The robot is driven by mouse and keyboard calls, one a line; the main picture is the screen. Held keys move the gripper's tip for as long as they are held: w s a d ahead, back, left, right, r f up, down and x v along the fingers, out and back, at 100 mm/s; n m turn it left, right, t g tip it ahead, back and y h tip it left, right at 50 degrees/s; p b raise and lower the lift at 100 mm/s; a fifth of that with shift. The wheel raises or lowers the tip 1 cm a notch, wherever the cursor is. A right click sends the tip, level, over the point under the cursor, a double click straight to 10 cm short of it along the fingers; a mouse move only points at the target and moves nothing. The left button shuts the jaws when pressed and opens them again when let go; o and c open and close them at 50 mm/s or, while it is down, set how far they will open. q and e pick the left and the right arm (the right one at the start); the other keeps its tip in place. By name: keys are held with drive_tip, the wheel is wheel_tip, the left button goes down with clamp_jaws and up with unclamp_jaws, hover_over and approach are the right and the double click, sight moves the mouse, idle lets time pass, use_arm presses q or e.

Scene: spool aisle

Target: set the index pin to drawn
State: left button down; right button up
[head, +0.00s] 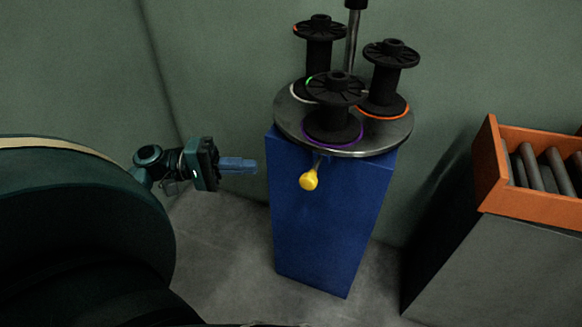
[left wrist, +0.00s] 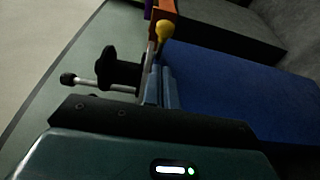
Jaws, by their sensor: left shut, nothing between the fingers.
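The index pin shows as a yellow knob (head: 309,180) on a short metal stem at the front of the blue pedestal (head: 325,230), just under the round metal turntable (head: 375,144). In the left wrist view the yellow knob (left wrist: 165,29) is beyond my fingertips. My left gripper (head: 254,166) is shut and empty, left of the pedestal and apart from the knob. Its blue fingers also show in the left wrist view (left wrist: 160,84). How far the pin is pulled out I cannot tell. My right gripper is in neither view.
Black spools (head: 389,70) stand on the turntable around a central metal post (head: 352,40). An orange crate (head: 545,200) with grey rollers sits on a dark box (head: 500,265) at the right. Open floor (head: 225,235) lies left of the pedestal.

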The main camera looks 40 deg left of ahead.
sight(305, 185)
use_arm(q)
drive_tip(key=x, duration=1)
drive_tip(key=shift+b, duration=0.35)
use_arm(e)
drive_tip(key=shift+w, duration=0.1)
use_arm(q)
drive_tip(key=shift+s+d, duration=0.1)
drive_tip(key=s+p, duration=0.1)
drive_tip(key=s, duration=0.1)
drive_tip(key=s+d, duration=0.1)
drive_tip(key=s, duration=0.1)
drive_tip(key=shift+p, duration=0.35)
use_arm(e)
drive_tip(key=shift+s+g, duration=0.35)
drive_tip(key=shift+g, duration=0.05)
use_arm(q)
drive_tip(key=shift+a, duration=0.1)
drive_tip(key=v, duration=1.3)
drive_tip(key=shift+p, duration=0.35)
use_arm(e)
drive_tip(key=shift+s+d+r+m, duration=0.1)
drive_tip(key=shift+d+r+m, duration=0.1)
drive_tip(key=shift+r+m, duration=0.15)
